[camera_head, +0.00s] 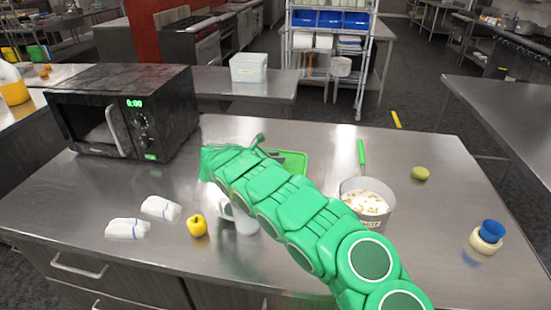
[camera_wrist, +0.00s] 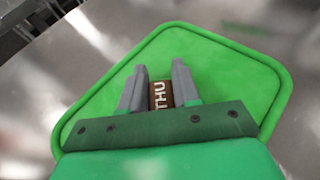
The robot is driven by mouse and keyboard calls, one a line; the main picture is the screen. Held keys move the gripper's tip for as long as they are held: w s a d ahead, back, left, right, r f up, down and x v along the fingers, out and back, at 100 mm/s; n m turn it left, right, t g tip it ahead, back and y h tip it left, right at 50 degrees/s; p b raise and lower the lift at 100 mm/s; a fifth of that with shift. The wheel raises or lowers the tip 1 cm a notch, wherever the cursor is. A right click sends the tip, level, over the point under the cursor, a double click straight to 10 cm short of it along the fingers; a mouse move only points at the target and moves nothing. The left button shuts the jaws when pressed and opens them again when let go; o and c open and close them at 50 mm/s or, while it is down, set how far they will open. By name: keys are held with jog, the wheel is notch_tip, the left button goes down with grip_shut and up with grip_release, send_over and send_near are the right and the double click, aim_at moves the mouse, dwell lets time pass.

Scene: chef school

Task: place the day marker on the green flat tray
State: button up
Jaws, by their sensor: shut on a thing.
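The day marker (camera_wrist: 160,96), a small brown block with white "THU" lettering, is between the two grey fingers of my gripper (camera_wrist: 159,67) in the wrist view. My gripper is shut on it. The green flat tray (camera_wrist: 225,65) with a raised rim lies behind the marker and fingers in that view. Whether the marker touches the tray or is held above it, I cannot tell. In the head view the tray (camera_head: 296,160) shows only partly on the steel counter, behind my green arm. The marker is not visible there.
A black microwave (camera_head: 120,108) stands left. A white mug (camera_head: 246,218), yellow pepper (camera_head: 198,226) and folded cloths (camera_head: 127,229) are in front. A pot (camera_head: 381,205), green fruit (camera_head: 420,173) and blue-lidded jar (camera_head: 487,238) are right. The counter's right front is mostly clear.

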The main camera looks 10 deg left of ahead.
jog(key=shift+f, duration=0.15)
jog(key=o, duration=1)
jog(key=shift+s+a+r, duration=0.1)
jog(key=shift+a+r, duration=0.1)
jog(key=shift+r, duration=0.05)
jog(key=v, duration=1.1)
jog(key=shift+s+a, duration=0.2)
jog(key=shift+s, duration=0.05)
